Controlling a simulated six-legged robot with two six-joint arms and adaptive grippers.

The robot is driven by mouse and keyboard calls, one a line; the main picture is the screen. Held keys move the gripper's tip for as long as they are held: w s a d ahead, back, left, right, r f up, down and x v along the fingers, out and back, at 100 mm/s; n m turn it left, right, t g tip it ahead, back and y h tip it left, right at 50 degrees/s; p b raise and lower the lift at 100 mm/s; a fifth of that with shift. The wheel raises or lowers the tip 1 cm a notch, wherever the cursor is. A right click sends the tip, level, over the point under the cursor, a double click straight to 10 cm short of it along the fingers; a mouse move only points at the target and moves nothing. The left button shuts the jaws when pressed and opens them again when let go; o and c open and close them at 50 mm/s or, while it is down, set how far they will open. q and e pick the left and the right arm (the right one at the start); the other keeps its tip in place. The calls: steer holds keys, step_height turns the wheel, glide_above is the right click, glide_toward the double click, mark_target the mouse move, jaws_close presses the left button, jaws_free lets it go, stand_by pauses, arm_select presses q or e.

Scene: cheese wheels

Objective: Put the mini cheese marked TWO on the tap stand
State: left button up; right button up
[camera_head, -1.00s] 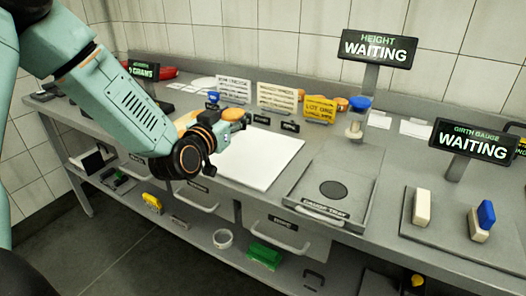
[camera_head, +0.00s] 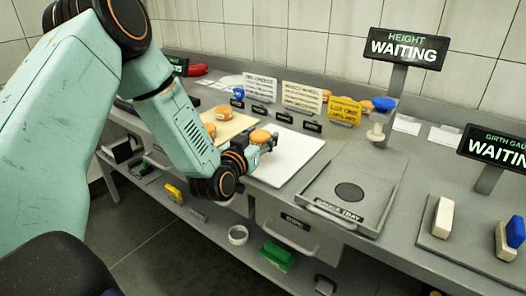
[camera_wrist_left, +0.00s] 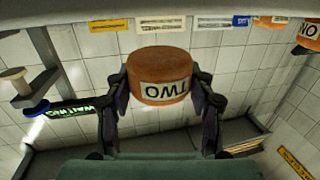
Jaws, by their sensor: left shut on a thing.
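The mini cheese marked TWO (camera_wrist_left: 163,75) is an orange-brown disc with a pale label, which reads upside down in the left wrist view. My left gripper (camera_wrist_left: 163,92) is shut on its sides, with one finger at each side. In the head view the left gripper (camera_head: 258,146) holds this cheese (camera_head: 260,136) over or near the left part of the white mat (camera_head: 292,158); its exact height is unclear. My right gripper is not in view. I cannot make out any label naming the tap stand.
A wooden board (camera_head: 238,121) with other orange cheeses (camera_head: 222,112) lies left of the mat. Right of the mat stand the gauge tray (camera_head: 337,211), the HEIGHT display (camera_head: 408,47) and a pad (camera_head: 468,233) with blocks. Several small black labels stand behind the mat.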

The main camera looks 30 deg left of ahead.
arm_select(q)
step_height(320, 180, down, 3)
steer(key=shift+s+f+b, duration=0.15)
steer(key=shift+b, duration=0.35)
steer(key=shift+w+d, duration=0.15)
steer(key=shift+w, duration=0.05)
steer(key=shift+f, duration=0.15)
steer(key=o, duration=0.9)
steer(key=shift+s, duration=0.15)
steer(key=o, duration=0.3)
